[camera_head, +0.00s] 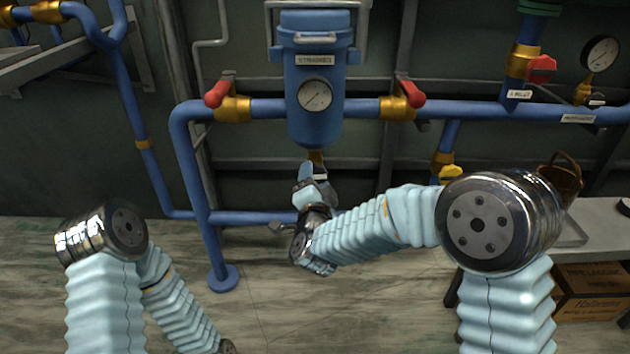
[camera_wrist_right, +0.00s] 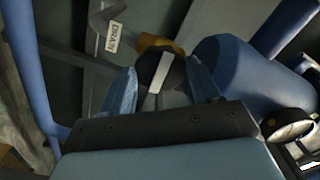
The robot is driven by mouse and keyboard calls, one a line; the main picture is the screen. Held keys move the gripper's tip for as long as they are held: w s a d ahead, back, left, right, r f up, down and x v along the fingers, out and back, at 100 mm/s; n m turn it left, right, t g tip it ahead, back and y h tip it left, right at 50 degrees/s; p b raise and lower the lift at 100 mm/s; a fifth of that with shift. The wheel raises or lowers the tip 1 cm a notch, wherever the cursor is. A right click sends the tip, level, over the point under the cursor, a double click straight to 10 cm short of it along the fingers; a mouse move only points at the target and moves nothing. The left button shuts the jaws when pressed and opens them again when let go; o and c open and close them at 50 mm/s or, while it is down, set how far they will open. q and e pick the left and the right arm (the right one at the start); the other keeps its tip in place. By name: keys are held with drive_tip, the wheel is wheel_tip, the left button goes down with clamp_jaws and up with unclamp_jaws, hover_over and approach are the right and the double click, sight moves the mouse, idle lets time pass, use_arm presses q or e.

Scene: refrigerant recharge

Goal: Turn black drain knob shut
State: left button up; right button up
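The black drain knob (camera_wrist_right: 170,73) with a white stripe shows in the right wrist view, in front of a brass fitting (camera_wrist_right: 155,42). My right gripper (camera_wrist_right: 162,78) has one blue finger on each side of the knob, and I see no clear gap between them. In the head view my right gripper (camera_head: 312,185) is under the blue filter vessel (camera_head: 315,85), at its brass drain (camera_head: 316,157). The knob is mostly hidden there. My left arm hangs low at the left, and its gripper is outside the picture.
Blue pipes run left and right of the vessel, with red-handled valves (camera_head: 217,93) (camera_head: 404,92) on both sides. A yellow-handled valve (camera_head: 450,173) is right of the drain. A bench (camera_head: 598,215) stands at the right with a box (camera_head: 592,280) below. A DRAIN label (camera_wrist_right: 115,37) hangs near the knob.

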drive_tip(key=o, duration=0.3)
drive_tip(key=shift+f, duration=0.1)
drive_tip(key=shift+s, duration=0.1)
drive_tip(key=s, duration=0.7)
